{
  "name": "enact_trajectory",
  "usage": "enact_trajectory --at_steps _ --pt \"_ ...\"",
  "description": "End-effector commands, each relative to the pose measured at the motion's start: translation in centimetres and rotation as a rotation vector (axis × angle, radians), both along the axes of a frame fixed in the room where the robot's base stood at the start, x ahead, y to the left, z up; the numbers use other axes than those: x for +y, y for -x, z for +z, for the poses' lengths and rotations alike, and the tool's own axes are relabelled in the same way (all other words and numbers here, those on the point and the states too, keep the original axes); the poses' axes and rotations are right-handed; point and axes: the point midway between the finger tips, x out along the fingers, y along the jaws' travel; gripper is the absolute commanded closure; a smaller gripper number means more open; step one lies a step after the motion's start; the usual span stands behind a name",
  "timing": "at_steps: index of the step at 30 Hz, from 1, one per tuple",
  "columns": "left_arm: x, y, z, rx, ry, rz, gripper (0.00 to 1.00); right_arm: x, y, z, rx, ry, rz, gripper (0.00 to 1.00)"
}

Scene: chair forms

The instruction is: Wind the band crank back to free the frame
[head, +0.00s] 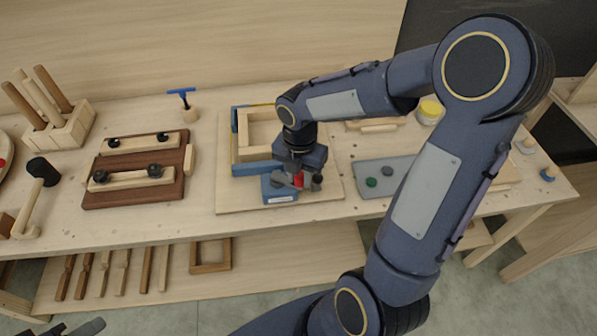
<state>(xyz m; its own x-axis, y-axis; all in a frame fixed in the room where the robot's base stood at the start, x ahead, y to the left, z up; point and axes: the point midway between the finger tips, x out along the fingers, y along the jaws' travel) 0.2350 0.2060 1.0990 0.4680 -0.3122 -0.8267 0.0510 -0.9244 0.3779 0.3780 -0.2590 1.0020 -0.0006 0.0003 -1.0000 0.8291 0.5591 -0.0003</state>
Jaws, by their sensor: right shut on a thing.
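The pale wooden frame (243,133) lies on a light board, with a blue and yellow band clamp (258,167) around it. The clamp's blue housing (280,192), with a white label, sits at the frame's near side. The band crank (298,180) shows as a small red part beside the housing; a dark knob stands just right of it. My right gripper (300,176) points down over the crank and is shut on it. My wrist hides the frame's right part and most of the crank. Dark parts at the bottom left edge look like my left gripper (78,329), mostly cut off.
A brown board with clamped wooden strips (130,180) lies left of the frame. A grey tray (371,187) with small knobs lies to the right, partly behind my arm. Wooden pieces lie on the lower shelf (310,245).

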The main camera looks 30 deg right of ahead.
Motion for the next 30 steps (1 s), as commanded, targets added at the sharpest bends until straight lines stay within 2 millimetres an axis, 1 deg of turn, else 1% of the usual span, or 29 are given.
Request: enact_trajectory --at_steps 1,9,21,22,27,30 --pt "0.00 0.00 0.26 0.000 0.000 0.000 0.64 -0.02 -0.09 0.22 -0.002 0.000 0.017 1.00" --pt "0.00 0.00 0.48 0.000 0.000 0.000 0.64 -0.07 -0.14 0.12 -0.003 0.000 0.073 1.00" --pt "0.00 0.00 0.48 0.000 0.000 0.000 0.64 -0.07 -0.16 0.09 -0.003 0.000 0.079 1.00" --pt "0.00 0.00 0.47 0.000 0.000 0.000 0.64 -0.07 -0.17 0.10 -0.003 0.000 0.079 0.75" --pt "0.00 0.00 0.47 0.000 0.000 0.000 0.64 -0.05 -0.13 0.07 -0.002 0.001 0.079 0.54" --pt "-0.01 0.00 0.46 0.000 0.000 0.000 0.64 -0.05 -0.12 0.04 -0.001 0.000 0.079 0.54"
